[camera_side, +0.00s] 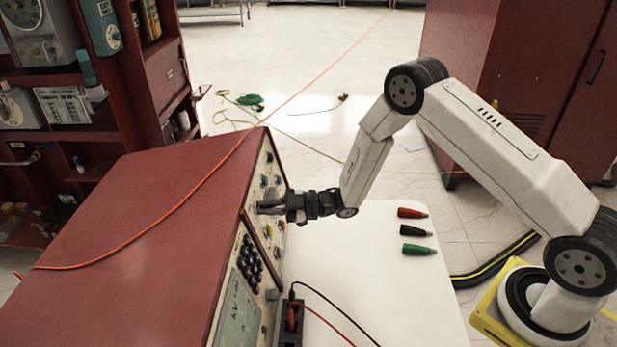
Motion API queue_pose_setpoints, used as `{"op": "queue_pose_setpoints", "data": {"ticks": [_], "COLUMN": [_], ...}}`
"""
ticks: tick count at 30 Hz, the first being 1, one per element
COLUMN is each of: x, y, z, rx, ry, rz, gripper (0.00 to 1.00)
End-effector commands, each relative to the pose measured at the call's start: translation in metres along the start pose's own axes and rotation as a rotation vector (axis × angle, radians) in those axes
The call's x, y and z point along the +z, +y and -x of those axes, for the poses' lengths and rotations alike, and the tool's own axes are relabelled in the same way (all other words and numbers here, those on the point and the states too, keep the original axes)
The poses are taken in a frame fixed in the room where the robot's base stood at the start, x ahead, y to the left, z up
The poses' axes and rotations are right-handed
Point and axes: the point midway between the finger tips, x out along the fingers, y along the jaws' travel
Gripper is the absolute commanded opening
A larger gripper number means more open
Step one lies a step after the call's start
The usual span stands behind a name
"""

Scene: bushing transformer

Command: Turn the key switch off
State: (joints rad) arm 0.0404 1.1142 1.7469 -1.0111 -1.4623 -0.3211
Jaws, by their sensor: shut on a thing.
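The red test cabinet (150,215) stands at the left, with its control panel (250,232) facing right toward my arm. My gripper (268,206) is at the upper middle part of the panel, pointing left. Its fingers are shut on a small part at the panel face, which I take to be the key switch. The fingers hide it, so I cannot see its shape or which way it is turned. Several other knobs and black terminals (250,262) show on the panel around the gripper.
Red (411,213), black (415,231) and green (419,249) connectors lie on the white table (385,300). A black box (290,322) with red and black leads stands at the panel's foot. An orange cable (180,203) crosses the cabinet top. The table's middle is clear.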

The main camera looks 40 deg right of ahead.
Motion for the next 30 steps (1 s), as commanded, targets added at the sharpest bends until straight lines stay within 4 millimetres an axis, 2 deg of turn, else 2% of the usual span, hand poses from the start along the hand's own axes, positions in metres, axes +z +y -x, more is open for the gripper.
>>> {"op": "queue_pose_setpoints", "data": {"ticks": [6, 12, 26, 27, 29, 30], "x": [0.0002, 0.0002, 0.0003, 0.0003, 0.0002, 0.0002], "y": [0.0003, 0.0001, -0.0002, -0.0002, -0.0002, -0.0002], "z": [0.0003, 0.0003, 0.0004, 0.0003, 0.0003, 0.0003], "rx": [-0.045, -0.067, -0.074, -0.074, -0.074, -0.074], "ry": [-0.001, -0.001, -0.002, -0.002, -0.002, -0.002], "rz": [0.133, 0.196, 0.215, 0.214, 0.214, 0.214], "gripper": [0.00, 0.00, 0.00, 0.14, 0.33, 0.45]}}
